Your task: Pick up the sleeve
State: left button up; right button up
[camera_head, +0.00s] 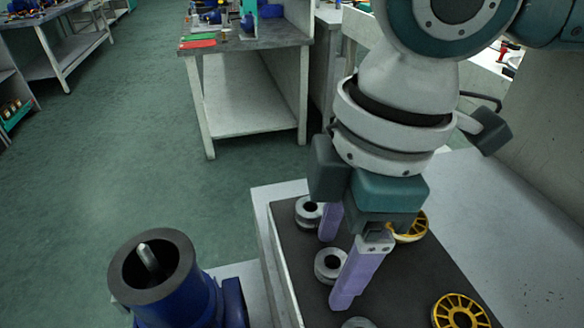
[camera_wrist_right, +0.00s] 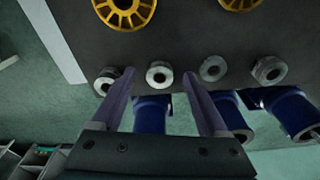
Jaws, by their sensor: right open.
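Several grey metal sleeves stand in a row on a dark mat (camera_head: 405,285). In the head view one sleeve (camera_head: 308,212) is at the back, another (camera_head: 330,265) is nearer, and a third (camera_head: 358,323) is cut by the bottom edge. My right gripper (camera_head: 336,272) points down over the mat, open and empty, with its purple fingers spread. In the right wrist view one sleeve (camera_wrist_right: 159,74) shows between the two fingertips, with others to the left (camera_wrist_right: 105,81) and right (camera_wrist_right: 212,68). I cannot tell how far above it the fingertips are. My left gripper is not in view.
Yellow spoked wheels (camera_head: 461,312) lie on the mat right of the sleeves; another (camera_head: 410,228) is partly behind my gripper. A blue pump body (camera_head: 170,295) with an upright shaft stands left of the mat. A workbench (camera_head: 245,40) stands further back. The green floor at left is open.

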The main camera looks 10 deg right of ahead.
jog(key=shift+c, duration=0.3)
grip_shut()
jog(key=shift+r, duration=0.15)
dwell(0.3)
